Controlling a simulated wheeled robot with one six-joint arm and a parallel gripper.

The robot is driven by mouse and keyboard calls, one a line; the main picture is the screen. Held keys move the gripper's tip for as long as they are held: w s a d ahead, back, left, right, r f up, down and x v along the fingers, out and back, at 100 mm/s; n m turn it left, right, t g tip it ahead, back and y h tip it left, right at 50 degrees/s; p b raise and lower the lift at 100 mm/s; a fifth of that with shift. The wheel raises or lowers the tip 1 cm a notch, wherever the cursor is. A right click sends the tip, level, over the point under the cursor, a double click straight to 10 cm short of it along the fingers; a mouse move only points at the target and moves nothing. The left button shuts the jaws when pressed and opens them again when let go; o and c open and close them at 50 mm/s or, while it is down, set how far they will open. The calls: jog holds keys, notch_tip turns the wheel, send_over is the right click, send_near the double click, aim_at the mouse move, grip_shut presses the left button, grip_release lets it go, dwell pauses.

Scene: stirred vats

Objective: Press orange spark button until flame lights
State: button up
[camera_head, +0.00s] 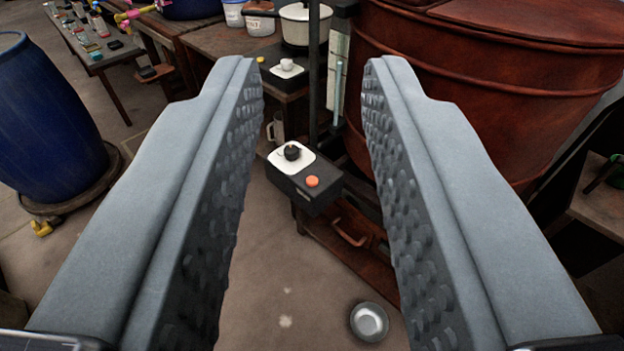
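The orange spark button (312,182) sits on the top of a black box (308,196), near its front right corner. A black knob (292,152) stands on a white plate (282,163) on the same box, behind and left of the button. My gripper (314,85) is open and empty. Its two grey, studded fingers frame the box from left and right, and the button shows in the gap between them, apart from both. I see no flame in this view.
A large rust-red vat (480,85) stands behind the right finger. A blue barrel (45,125) is at the left. A black post (314,70) rises behind the box. A metal bowl (369,321) lies low on the floor. Bare floor (275,265) shows in front.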

grip_shut()
dwell(1.4)
